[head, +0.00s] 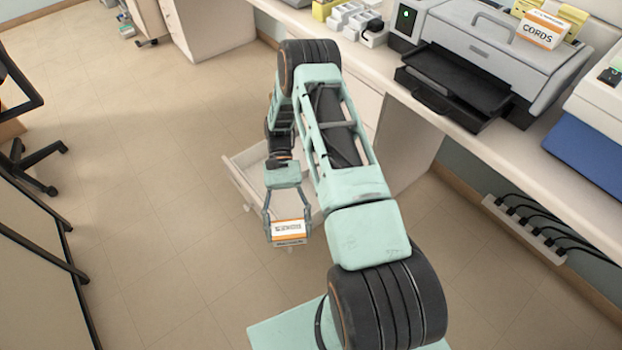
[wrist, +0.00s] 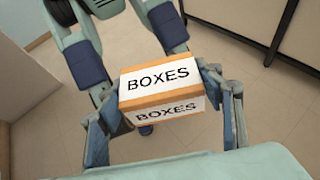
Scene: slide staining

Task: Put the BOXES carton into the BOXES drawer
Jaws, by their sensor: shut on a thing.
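The BOXES carton (head: 289,230) is a small white box with orange edges and black lettering. My gripper (head: 288,226) is shut on it, with one finger at each side, and holds it up in the air. In the wrist view the carton (wrist: 163,78) sits between the two fingers, its lettering on two faces readable. A pale drawer (head: 238,180) stands pulled out from the cabinet under the counter, just behind the carton in the head view. My arm and gripper hide part of the drawer, and no label on it can be read.
The counter (head: 530,178) on the right bears a grey printer (head: 490,50) and a CORDS carton (head: 541,30). A power strip (head: 524,228) with black cables is on the wall below. A dark-edged panel (head: 35,285) and a chair (head: 30,160) stand left. The floor between is clear.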

